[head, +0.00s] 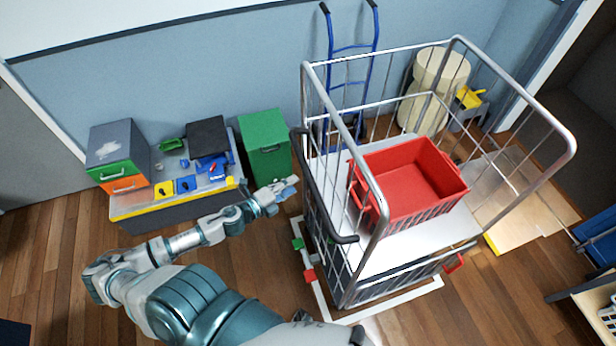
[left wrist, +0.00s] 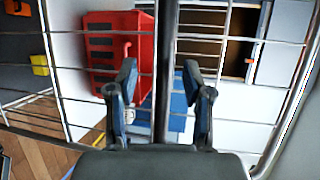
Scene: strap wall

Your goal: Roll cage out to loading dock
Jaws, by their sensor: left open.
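The roll cage (head: 410,243) stands right of centre in the head view, with grey tube walls and a white base. A red crate (head: 415,190) sits inside it; the crate also shows through the bars in the left wrist view (left wrist: 105,60). A dark handle bar (head: 308,190) runs along the cage's left side. My left gripper (head: 287,188) is open just left of this bar. In the left wrist view, a dark upright bar (left wrist: 168,60) lies between the open fingers (left wrist: 160,85); I cannot tell whether they touch it. My right gripper is not in view.
A white floor outline (head: 395,302) surrounds the cage's foot. A bench (head: 150,212) with bins and a green cabinet (head: 266,145) stand at left. A blue hand truck (head: 352,47) and cream rolls (head: 440,75) stand behind. A pale, yellow-edged plate (head: 515,205) lies at right.

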